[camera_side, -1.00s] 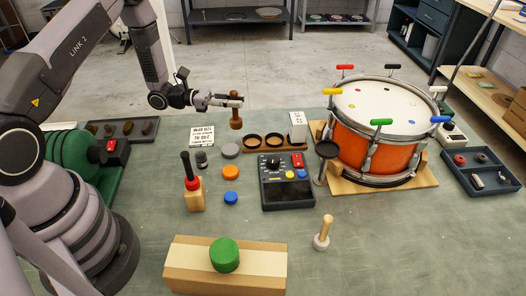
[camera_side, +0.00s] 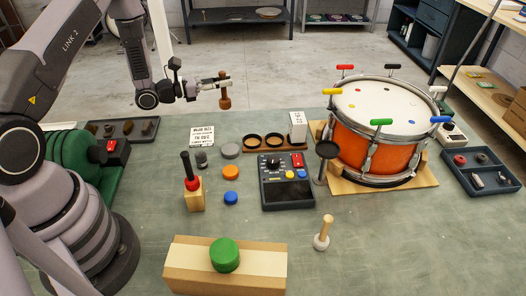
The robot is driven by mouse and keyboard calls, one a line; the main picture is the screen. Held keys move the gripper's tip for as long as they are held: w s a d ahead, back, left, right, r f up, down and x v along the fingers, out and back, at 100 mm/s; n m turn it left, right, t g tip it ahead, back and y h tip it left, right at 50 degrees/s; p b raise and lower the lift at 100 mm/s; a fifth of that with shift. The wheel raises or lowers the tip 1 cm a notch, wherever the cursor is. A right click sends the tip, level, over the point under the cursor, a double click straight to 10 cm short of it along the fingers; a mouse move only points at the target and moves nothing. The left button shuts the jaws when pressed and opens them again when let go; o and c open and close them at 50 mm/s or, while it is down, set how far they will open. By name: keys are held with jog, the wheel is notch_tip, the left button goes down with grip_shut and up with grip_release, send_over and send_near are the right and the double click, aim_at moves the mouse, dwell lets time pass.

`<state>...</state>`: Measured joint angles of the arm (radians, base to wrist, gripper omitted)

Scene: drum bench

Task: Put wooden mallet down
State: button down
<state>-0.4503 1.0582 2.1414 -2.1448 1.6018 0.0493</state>
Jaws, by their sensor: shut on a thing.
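My gripper (camera_side: 221,84) is at the back of the bench, in front of the grey floor beyond the bench's far edge. It is shut on the wooden mallet (camera_side: 225,101), a small brown wooden piece with a wider lower end. The mallet hangs upright and clear of the bench top. A second wooden tool with a pale handle and a light grey head (camera_side: 322,238) stands on the front right of the bench, slightly tilted.
An orange drum (camera_side: 375,145) with coloured keys stands on a wooden base at right. A ring holder (camera_side: 262,144), a control box (camera_side: 287,185) and coloured discs (camera_side: 231,172) fill the middle. A wooden block with a green pad (camera_side: 226,270) is in front.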

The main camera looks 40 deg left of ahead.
jog(key=shift+w+a+f, duration=0.2)
jog(key=shift+w+f, duration=1.85)
jog(key=shift+w, duration=0.05)
jog(key=shift+w+a+f, duration=0.2)
jog(key=shift+w+f, duration=1.85)
jog(key=shift+f, duration=0.05)
jog(key=shift+w+a+f, duration=0.2)
jog(key=shift+w+f, duration=1.85)
jog(key=shift+w, duration=0.05)
jog(key=shift+f, duration=0.1)
jog(key=c, duration=1.1)
grip_release()
